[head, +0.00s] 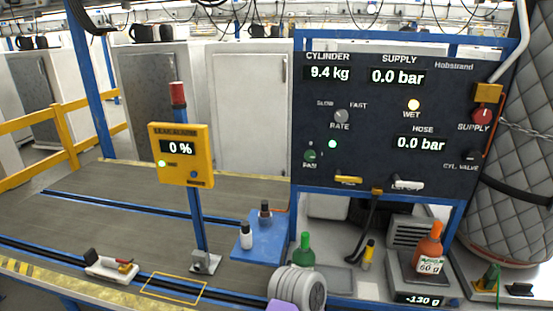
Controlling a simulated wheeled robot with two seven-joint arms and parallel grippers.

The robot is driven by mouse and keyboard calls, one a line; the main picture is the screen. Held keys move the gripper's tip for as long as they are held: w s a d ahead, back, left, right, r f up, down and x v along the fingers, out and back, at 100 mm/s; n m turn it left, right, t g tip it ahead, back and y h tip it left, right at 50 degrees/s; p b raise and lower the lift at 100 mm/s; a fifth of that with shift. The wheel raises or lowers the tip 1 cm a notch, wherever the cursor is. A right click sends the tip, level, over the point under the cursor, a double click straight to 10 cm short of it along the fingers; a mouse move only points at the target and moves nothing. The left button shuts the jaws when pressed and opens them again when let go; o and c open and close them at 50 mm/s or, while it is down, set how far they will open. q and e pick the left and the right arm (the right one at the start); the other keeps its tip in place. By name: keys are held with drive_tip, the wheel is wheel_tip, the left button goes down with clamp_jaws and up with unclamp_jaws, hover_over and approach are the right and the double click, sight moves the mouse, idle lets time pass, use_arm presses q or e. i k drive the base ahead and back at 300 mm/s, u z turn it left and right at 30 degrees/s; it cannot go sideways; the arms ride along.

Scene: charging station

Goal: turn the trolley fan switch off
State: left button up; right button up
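The dark trolley panel (375,100) stands at the right, facing me. A small green knob (310,156) sits at its lower left, with a small label under it that appears to read FAN. A green lamp (332,144) is lit just right of and above this knob. The knob's exact pointing direction is too small to tell.
A yellow box reading 0 % (181,155) stands on a blue post left of the panel. A green-capped bottle (304,250) stands below the panel. An orange bottle (430,248) is on a scale. A blue tray (262,238) holds small bottles.

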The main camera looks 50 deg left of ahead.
sight(309, 156)
drive_tip(key=u, duration=1.65)
